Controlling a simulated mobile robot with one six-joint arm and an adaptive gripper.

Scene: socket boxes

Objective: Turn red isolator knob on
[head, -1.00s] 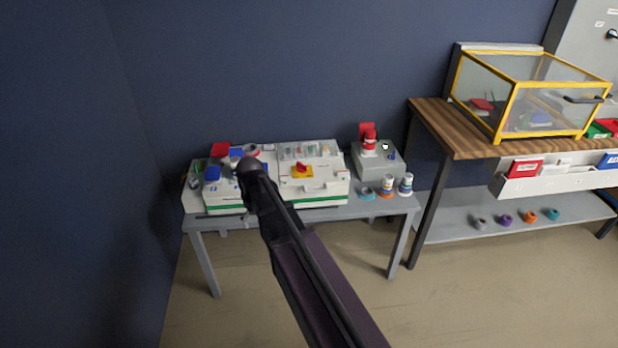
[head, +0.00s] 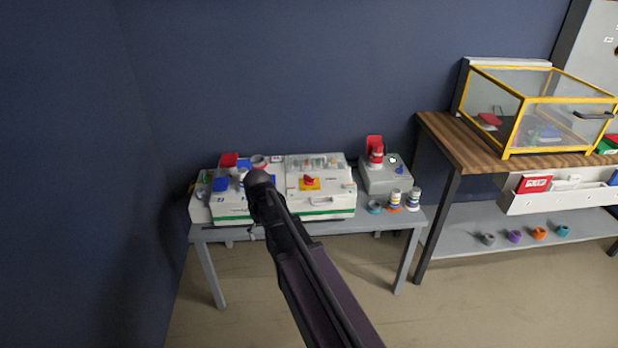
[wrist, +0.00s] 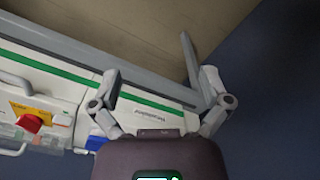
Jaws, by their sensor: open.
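The red isolator knob (head: 309,180) sits on a yellow plate (head: 314,187) on the front of the right-hand white socket box (head: 330,202). In the wrist view the red knob (wrist: 32,122) is at the far left, on its yellow plate. My gripper (wrist: 160,88) is open and empty in the wrist view, its two fingers spread wide, right of the knob and apart from it. In the head view my arm reaches up toward the left part of the boxes and hides some of the left box; the gripper's fingers are hidden there.
The boxes stand on a grey table (head: 375,220). A grey box (head: 385,178) with a red part on top stands right of them, with tape rolls and small bottles in front. A wooden bench (head: 450,140) holds a yellow-framed clear case (head: 540,105). Blue flip-lid sockets are on the left box.

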